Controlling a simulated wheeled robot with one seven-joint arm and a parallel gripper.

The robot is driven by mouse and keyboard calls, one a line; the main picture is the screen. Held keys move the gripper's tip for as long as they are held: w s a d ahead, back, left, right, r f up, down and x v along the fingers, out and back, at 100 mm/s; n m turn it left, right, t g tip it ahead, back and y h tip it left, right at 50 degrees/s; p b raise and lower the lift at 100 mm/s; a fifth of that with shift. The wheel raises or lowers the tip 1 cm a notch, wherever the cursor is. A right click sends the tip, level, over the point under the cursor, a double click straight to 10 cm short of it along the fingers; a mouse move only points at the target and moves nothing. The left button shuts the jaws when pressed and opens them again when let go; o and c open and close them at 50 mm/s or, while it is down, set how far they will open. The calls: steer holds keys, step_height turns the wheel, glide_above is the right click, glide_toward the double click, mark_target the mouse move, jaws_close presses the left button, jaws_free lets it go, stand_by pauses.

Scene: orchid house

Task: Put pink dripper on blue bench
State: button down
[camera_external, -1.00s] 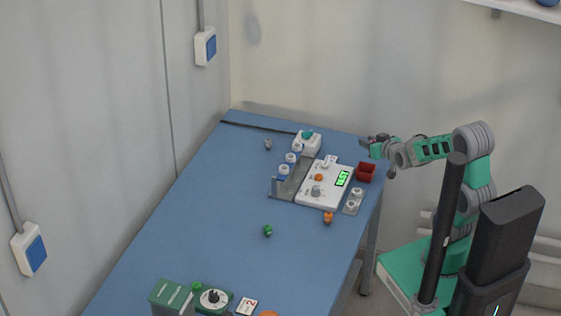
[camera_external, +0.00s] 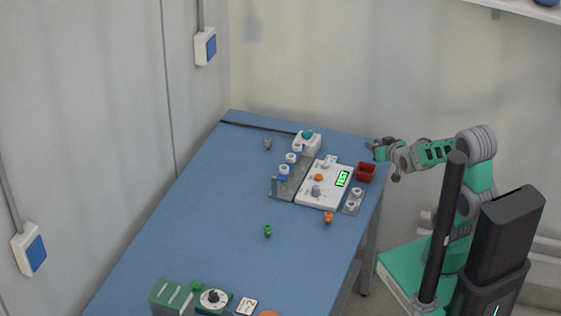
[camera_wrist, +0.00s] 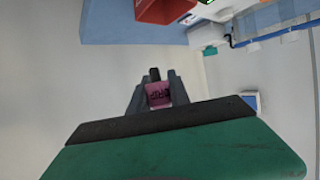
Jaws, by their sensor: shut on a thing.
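The pink dripper (camera_wrist: 158,95) shows in the wrist view between my gripper's fingers (camera_wrist: 157,84), with dark lettering on its face. My gripper is shut on it. In the external view my gripper (camera_external: 374,149) is at the far right edge of the blue bench (camera_external: 190,225), close to the red bin; the dripper cannot be made out there. In the wrist view the bench (camera_wrist: 110,22) lies at the top left, and the dripper appears over the floor, beside the bench edge.
A red bin (camera_external: 366,172) stands at the bench's right edge, near my gripper. Beside it are a white device with a green display (camera_external: 322,186) and a grey rack (camera_external: 288,182). Small green (camera_external: 267,231) and orange (camera_external: 328,217) items lie nearby. The bench's middle left is clear.

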steer(key=w+a+r+n+y, duration=0.2)
steer(key=w+a+r, duration=0.1)
steer(key=a, duration=0.3)
steer(key=w+a+r+n+y, duration=0.2)
steer(key=a+y, duration=0.1)
steer(key=a, duration=0.3)
steer(key=s+a+r+n+g+y, duration=0.3)
steer(key=a, duration=0.3)
steer(key=s+a+r+n+g+y, duration=0.2)
steer(key=s+a+r+n+y, duration=0.1)
steer(key=a+n, duration=0.1)
steer(key=shift+s+a+g+b, duration=0.4)
steer(key=shift+a, duration=0.45)
steer(key=w+a+f+p, duration=0.1)
steer(key=w+a+f, duration=0.1)
steer(key=w+f, duration=0.4)
steer(key=w+a+f+p, duration=0.2)
steer(key=w+a+f, duration=0.1)
steer(key=w+f, duration=0.3)
steer(key=shift+w+a+f, duration=0.25)
steer(key=shift+w+a, duration=0.05)
steer(key=shift+w, duration=0.1)
